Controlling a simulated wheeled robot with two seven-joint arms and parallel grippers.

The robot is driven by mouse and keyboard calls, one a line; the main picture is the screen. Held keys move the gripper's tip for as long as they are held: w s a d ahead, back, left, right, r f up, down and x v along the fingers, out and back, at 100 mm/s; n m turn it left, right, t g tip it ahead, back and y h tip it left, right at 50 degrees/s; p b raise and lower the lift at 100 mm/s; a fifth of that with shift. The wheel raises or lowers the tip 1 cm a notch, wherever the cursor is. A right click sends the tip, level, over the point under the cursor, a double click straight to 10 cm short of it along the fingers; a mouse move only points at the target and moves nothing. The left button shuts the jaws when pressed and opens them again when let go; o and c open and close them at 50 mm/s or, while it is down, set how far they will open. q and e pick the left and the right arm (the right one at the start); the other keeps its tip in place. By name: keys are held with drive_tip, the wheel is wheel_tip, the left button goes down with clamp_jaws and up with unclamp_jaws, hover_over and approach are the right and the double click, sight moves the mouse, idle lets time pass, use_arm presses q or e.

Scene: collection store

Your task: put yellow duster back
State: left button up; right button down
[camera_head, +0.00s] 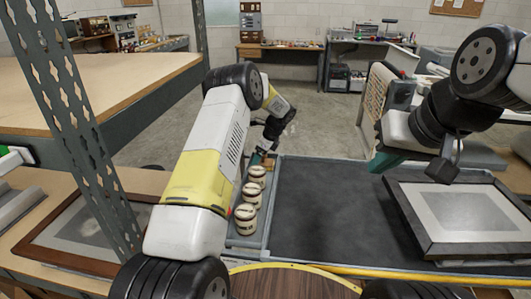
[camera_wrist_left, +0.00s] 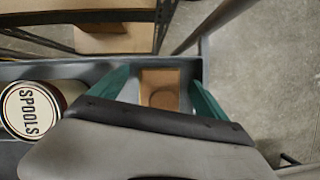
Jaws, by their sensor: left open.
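I cannot make out a yellow duster in either view. My left gripper (camera_wrist_left: 158,95) is open, with its teal fingers on either side of a small brown block or box (camera_wrist_left: 160,88). I cannot tell whether they touch it. In the head view my left arm hides most of that gripper. My right gripper (camera_head: 388,160) is over the right part of the dark tray top (camera_head: 315,215), beside a framed picture (camera_head: 465,212). One teal finger shows, and its opening is unclear.
Several round labelled tins (camera_head: 245,218) stand in a row along the tray's left side; one labelled SPOOLS (camera_wrist_left: 32,110) is left of my left gripper. A metal shelf post (camera_head: 75,110) stands at the left. The tray's middle is clear. Workbenches (camera_head: 280,55) stand at the back.

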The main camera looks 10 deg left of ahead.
use_arm(q)
drive_tip(key=v, duration=1.2)
wheel_tip(320, 180, up, 10)
drive_tip(key=n+h, duration=0.1)
drive_tip(key=n, duration=0.2)
hover_over(269, 164)
drive_tip(key=s+a, duration=0.1)
drive_tip(key=s, duration=0.4)
drive_tip(key=s+a+r+n+t+h, duration=0.2)
drive_tip(key=s+r+n, duration=0.5)
drive_tip(key=s+r, duration=0.5)
drive_tip(key=s+f+n+t+h, duration=0.2)
drive_tip(key=s+n, duration=0.8)
drive_tip(key=s, duration=1.4)
drive_tip(key=shift+s+d+t+h, duration=0.2)
drive_tip(key=shift+d+t+h, duration=0.1)
drive_tip(key=shift+t+h, duration=0.4)
drive_tip(key=shift+f, duration=0.1)
